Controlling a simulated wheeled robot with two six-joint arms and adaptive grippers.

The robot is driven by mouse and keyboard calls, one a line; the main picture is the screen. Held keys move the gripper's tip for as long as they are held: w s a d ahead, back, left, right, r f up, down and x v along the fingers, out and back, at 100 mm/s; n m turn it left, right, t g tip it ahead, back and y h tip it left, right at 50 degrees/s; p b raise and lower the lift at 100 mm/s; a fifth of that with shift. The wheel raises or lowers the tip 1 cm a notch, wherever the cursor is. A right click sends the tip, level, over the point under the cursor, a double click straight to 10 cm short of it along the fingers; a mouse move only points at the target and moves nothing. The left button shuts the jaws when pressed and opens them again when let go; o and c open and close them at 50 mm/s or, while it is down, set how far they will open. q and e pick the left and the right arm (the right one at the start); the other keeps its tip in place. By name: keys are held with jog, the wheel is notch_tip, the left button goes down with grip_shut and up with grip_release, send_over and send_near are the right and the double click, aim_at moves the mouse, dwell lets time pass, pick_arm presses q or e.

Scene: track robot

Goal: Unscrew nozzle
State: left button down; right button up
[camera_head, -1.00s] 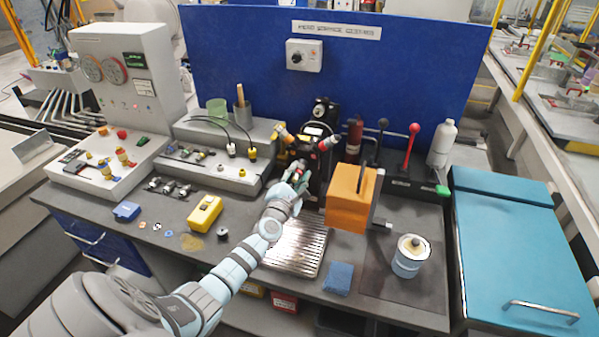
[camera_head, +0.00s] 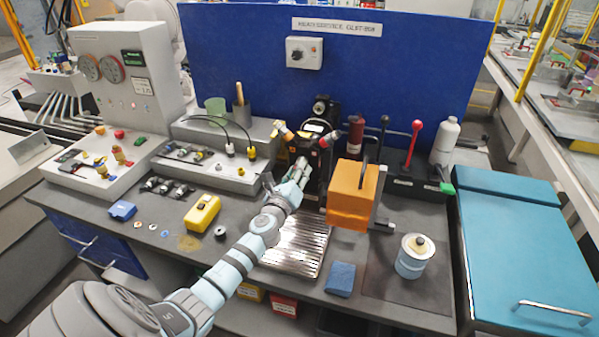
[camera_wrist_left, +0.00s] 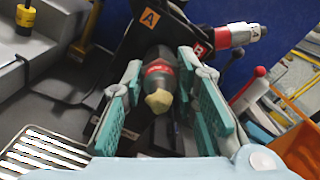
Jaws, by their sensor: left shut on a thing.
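The nozzle is a dark cylinder with a red band and a brass-coloured tip (camera_wrist_left: 158,101), on a black fixture (camera_wrist_left: 165,32) marked A and B. My left gripper (camera_wrist_left: 161,68) has its teal-padded fingers on both sides of the nozzle, shut on it. In the head view my left gripper (camera_head: 300,172) is at the front of the black fixture (camera_head: 318,148) and hides the nozzle. A second fitting with a white and red end (camera_wrist_left: 236,36) sticks out to the right of the nozzle. My right gripper is not in view.
An orange block (camera_head: 353,194) stands close to the right of the gripper. A ribbed metal tray (camera_head: 297,247) lies below. A white-blue can (camera_head: 411,257), a blue sponge (camera_head: 341,279) and a yellow case (camera_head: 202,212) are on the bench. A blue panel (camera_head: 420,65) closes the back.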

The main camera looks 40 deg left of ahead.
pick_arm(q)
jog(key=n+b, duration=0.1)
jog(key=n, duration=0.3)
jog(key=shift+f+n, duration=0.1)
jog(key=shift+n, duration=0.6)
jog(key=n+b, duration=0.1)
jog(key=n, duration=0.1)
jog(key=shift+n, duration=0.4)
jog(key=n+b, duration=0.2)
jog(key=n, duration=0.1)
jog(key=shift+n, duration=0.3)
jog(key=n+b, duration=0.1)
jog(key=n, duration=0.2)
jog(key=shift+n+b, duration=0.65)
jog(key=shift+n, duration=0.45)
jog(key=shift+s, duration=0.1)
jog(key=shift+n, duration=0.3)
